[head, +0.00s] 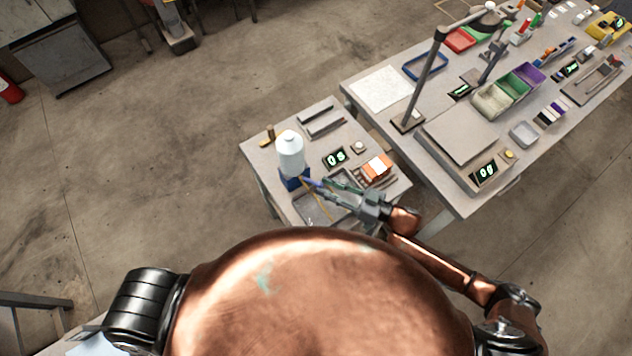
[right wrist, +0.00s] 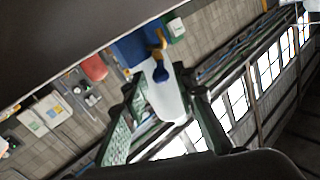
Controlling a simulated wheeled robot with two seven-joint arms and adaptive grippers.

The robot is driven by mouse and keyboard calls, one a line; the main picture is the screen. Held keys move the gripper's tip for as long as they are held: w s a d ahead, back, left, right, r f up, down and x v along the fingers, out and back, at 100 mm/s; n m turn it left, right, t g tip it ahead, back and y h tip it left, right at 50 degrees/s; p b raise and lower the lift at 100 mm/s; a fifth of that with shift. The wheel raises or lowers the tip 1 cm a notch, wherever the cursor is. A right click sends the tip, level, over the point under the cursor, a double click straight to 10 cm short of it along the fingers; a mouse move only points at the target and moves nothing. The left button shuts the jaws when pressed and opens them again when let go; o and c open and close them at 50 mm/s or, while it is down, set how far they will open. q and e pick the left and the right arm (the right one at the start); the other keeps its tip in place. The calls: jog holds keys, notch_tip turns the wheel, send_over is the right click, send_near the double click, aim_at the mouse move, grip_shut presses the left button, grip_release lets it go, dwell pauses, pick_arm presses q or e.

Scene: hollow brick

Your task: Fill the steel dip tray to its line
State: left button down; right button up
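A white bottle (head: 291,150) stands upright on a blue base (head: 293,183) at the left of the small table. A grey steel tray (head: 308,209) lies at the table's near edge, partly behind my right gripper; its line and any liquid cannot be made out. My right gripper (head: 318,187) reaches left over the tray, close to the blue base. In the right wrist view its fingers (right wrist: 162,92) are apart, with the white bottle, a blue knob (right wrist: 160,72) and a yellow part (right wrist: 160,40) beyond; contact cannot be told. My left gripper is not in view.
The small table (head: 262,153) also holds a display reading 0 s (head: 335,158), an orange-and-white block (head: 377,167) and grey bars (head: 320,120). A larger bench (head: 445,205) with a scale, bins and a lamp arm stands to the right.

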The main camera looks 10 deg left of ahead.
jog(key=v, duration=0.7)
dwell(0.3)
